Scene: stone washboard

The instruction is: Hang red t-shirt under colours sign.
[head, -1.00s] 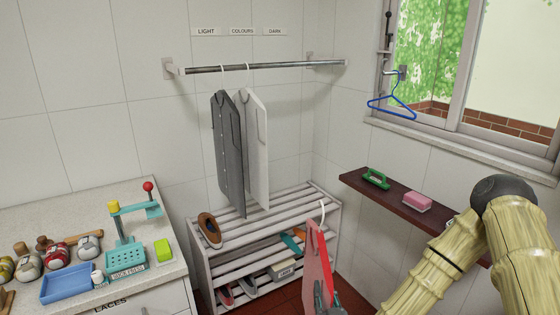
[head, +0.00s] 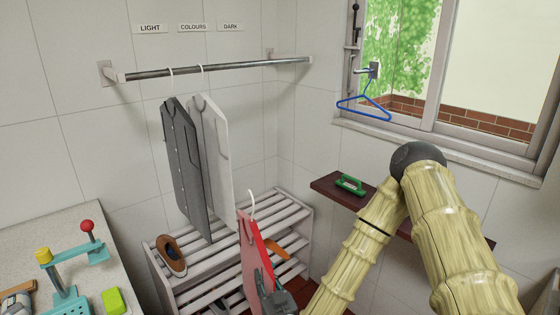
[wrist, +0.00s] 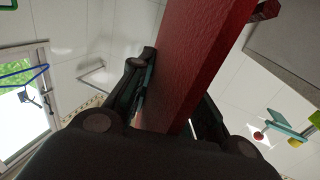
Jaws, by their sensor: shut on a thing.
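My gripper (head: 274,296) is shut on the red t-shirt (head: 252,258), which hangs from a white hanger with its hook pointing up, in front of the shoe rack. In the wrist view the red t-shirt (wrist: 190,75) runs between my fingers (wrist: 165,105). The colours sign (head: 193,27) is on the wall between the light sign (head: 150,28) and the dark sign (head: 230,27). The metal rail (head: 220,68) runs below the signs. A dark grey shirt (head: 185,165) and a white shirt (head: 216,150) hang on it. The t-shirt is below the rail and apart from it.
A slatted shoe rack (head: 280,217) with a brown shoe (head: 171,254) stands below the rail. A dark shelf (head: 328,188) with a green brush (head: 350,184) is at right. A blue hanger (head: 364,109) hangs by the window. The rail's right part is free.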

